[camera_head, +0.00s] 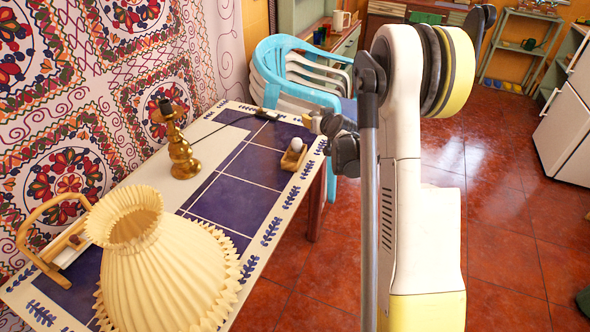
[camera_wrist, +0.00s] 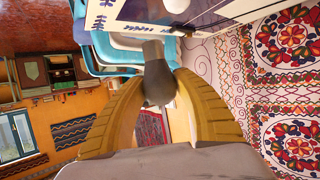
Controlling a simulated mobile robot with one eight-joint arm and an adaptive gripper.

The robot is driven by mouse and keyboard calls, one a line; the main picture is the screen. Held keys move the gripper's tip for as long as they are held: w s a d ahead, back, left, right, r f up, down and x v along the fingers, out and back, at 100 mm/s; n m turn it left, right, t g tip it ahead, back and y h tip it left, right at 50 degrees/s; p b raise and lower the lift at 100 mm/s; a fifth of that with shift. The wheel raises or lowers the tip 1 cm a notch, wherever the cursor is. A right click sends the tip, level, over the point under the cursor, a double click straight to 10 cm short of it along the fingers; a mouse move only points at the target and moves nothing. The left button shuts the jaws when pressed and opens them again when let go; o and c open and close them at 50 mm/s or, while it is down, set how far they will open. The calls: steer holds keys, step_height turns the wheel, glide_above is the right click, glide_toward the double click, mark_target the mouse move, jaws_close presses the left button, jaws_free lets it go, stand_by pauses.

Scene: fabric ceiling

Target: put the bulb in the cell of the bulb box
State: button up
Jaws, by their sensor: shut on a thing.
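My gripper (camera_head: 317,121) is above the far end of the table, partly hidden by my own arm in the head view. In the wrist view its two tan fingers (camera_wrist: 160,88) are closed around a dark grey bulb (camera_wrist: 156,62), whose narrower neck points away from the palm. A small wooden bulb box (camera_head: 290,163) sits on the table's right edge, below and left of my gripper. A white round bulb (camera_head: 297,145) sits in it. The box's other cell is too small to make out clearly.
A brass lamp stand (camera_head: 181,150) stands on the tiled table, with a cord running right. A pleated lampshade (camera_head: 160,262) and a wooden-handled item (camera_head: 52,238) occupy the near end. Blue and white chairs (camera_head: 275,62) stand behind the table.

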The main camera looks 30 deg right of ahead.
steer(key=d+f, duration=0.2)
steer(key=d, duration=0.1)
steer(key=h+b, duration=0.1)
steer(key=b, duration=0.4)
glide_toward(289, 148)
steer(key=shift+m, duration=0.3)
steer(key=w+r, duration=0.1)
steer(key=w, duration=0.1)
steer(key=w+d+r, duration=0.1)
steer(key=w, duration=0.1)
steer(key=shift+r, duration=0.4)
step_height(289, 148, down, 4)
steer(key=shift+f+b, duration=0.1)
steer(key=shift+b, duration=1.15)
steer(key=o, duration=1.1)
